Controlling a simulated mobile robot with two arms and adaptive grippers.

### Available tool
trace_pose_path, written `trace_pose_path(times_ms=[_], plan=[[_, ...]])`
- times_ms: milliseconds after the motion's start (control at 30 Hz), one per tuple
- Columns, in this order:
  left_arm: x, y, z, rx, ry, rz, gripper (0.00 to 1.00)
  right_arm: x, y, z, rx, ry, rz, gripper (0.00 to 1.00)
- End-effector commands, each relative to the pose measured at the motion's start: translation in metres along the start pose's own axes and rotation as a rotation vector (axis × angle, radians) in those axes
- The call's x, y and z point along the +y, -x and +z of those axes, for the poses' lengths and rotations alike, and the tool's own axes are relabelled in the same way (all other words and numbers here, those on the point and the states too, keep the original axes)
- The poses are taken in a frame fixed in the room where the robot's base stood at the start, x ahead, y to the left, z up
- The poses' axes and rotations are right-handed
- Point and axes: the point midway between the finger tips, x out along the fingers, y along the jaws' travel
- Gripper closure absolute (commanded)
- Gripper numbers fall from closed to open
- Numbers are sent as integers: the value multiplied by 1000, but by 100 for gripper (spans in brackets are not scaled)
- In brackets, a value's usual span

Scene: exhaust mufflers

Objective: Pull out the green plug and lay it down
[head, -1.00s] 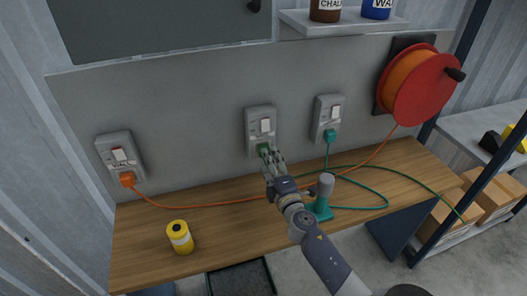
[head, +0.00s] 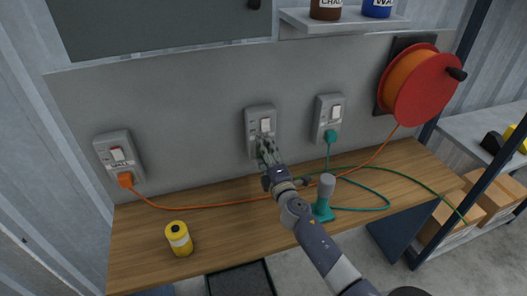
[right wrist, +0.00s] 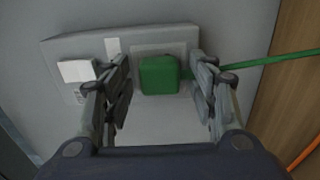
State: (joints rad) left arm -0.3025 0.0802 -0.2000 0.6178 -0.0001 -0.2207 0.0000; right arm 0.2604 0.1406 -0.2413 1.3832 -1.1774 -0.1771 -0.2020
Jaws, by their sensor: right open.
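The green plug (right wrist: 160,75) sits in the middle wall socket (right wrist: 190,42), and its green cable (right wrist: 265,60) leads off to the right in the right wrist view. In the head view the same socket (head: 259,115) shows, but my gripper hides most of the plug. My right gripper (right wrist: 163,88) is open, with one finger on each side of the plug. A gap shows between the plug and each finger. In the head view the right gripper (head: 266,145) is right in front of the socket. My left gripper is not in view.
A wooden bench (head: 225,221) runs below the sockets. It carries a yellow can (head: 179,238), a teal tool (head: 323,198) and loose cables. An orange plug (head: 126,180) and a teal plug (head: 331,136) sit in the outer sockets. Bare bench lies between can and tool.

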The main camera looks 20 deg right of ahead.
Motion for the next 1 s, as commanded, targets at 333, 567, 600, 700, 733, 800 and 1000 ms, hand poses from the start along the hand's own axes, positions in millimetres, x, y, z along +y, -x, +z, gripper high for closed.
trace_pose_path(times_ms=[333, 567, 600, 700, 733, 800, 1000], plan=[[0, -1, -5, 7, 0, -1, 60, 0, 0, 0, 0, 0, 0, 47], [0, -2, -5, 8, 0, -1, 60, 0, 0, 0, 0, 0, 0, 47], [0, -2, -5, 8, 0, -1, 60, 0, 0, 0, 0, 0, 0, 47], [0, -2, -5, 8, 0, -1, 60, 0, 0, 0, 0, 0, 0, 47], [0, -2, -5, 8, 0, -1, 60, 0, 0, 0, 0, 0, 0, 47], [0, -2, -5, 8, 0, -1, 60, 0, 0, 0, 0, 0, 0, 49], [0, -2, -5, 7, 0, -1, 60, 0, 0, 0, 0, 0, 0, 94]])
